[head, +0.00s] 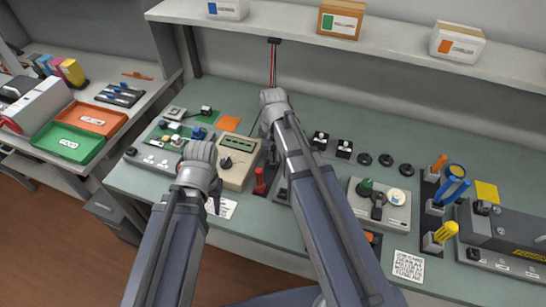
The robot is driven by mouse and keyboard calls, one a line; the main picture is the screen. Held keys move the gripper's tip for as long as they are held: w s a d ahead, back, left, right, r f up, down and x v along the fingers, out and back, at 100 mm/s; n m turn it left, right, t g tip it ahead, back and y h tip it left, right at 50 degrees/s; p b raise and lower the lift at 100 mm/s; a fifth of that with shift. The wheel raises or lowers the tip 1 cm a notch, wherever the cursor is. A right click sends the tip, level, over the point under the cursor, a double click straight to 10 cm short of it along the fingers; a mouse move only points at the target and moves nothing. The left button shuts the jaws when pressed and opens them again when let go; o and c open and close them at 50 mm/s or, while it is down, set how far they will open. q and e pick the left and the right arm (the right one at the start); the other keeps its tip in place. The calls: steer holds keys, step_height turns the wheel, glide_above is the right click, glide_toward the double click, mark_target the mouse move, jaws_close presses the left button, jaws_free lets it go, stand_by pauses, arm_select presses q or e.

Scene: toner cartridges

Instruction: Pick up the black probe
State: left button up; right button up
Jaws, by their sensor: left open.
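The beige meter (238,160), with a display and a dark dial, sits on the bench between my two wrists. A red probe (260,181) stands upright in a dark holder just right of it. I cannot make out the black probe clearly; the area right of the red probe is partly covered by my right arm. My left gripper (215,196) is just left of the meter's front, largely hidden by its wrist, and its jaws are open. My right gripper (268,147) points down by the meter's right side; its fingers are mostly hidden behind the wrist.
A circuit board station (172,138) is left of the meter. Black round parts (385,159) and a knob box (380,203) lie to the right. Tool stands (433,190) and a grey machine (510,235) fill the right end.

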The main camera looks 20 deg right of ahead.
jaws_close()
stand_by(0.4)
step_height(320, 180, up, 10)
steer(key=p, duration=1)
arm_select(q)
step_height(320, 180, up, 10)
arm_select(e)
steer(key=shift+f+b, duration=0.8)
arm_select(q)
steer(key=shift+f, duration=0.7)
arm_select(e)
steer(key=shift+r, duration=0.1)
